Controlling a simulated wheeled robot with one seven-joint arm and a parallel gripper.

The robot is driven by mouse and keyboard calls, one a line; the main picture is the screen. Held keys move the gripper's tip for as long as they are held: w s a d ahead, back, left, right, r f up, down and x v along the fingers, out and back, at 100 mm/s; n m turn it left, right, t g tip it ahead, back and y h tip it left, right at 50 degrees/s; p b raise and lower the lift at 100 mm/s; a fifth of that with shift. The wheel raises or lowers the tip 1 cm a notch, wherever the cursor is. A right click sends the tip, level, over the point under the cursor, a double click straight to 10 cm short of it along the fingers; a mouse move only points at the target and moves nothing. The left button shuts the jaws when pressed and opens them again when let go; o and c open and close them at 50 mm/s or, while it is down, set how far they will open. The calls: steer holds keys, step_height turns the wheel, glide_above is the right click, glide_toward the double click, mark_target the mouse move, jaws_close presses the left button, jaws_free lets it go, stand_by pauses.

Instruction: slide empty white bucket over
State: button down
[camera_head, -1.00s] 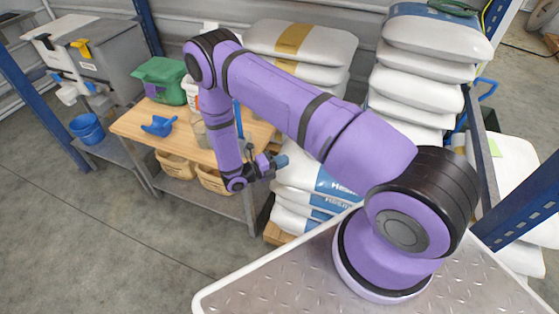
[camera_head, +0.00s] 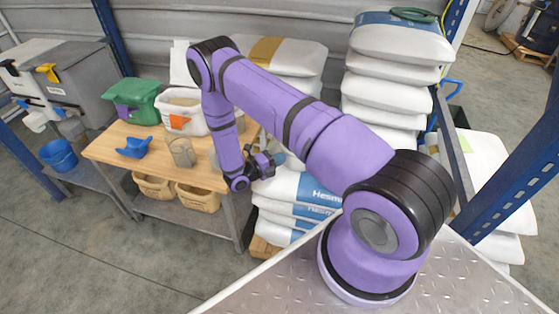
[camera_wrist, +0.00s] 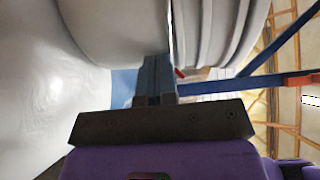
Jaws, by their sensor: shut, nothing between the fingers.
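A white bucket (camera_head: 184,116) with an orange label stands upright at the back of the wooden worktable (camera_head: 150,160). Something tan or grey shows inside its rim; I cannot tell whether it is empty. My gripper (camera_head: 277,159) is to the right of the bucket, past the table's right end, in front of the stacked sacks. It is apart from the bucket. In the wrist view my fingers (camera_wrist: 155,80) are together with nothing between them, pale sacks close around them. The bucket is not seen there.
A green tub (camera_head: 136,98) stands left of the bucket. A blue scoop (camera_head: 134,147) and a clear beaker (camera_head: 182,152) are in front. Stacked white sacks (camera_head: 390,90) stand at the right. A blue bucket (camera_head: 58,155) sits on the low left shelf. Floor in front is open.

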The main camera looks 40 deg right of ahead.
steer(key=w+d, duration=0.2)
steer(key=d, duration=0.1)
steer(key=w+d, duration=0.6)
steer(key=d, duration=0.1)
steer(key=shift+w, duration=0.25)
steer(key=shift+s+a, duration=0.1)
stand_by(0.6)
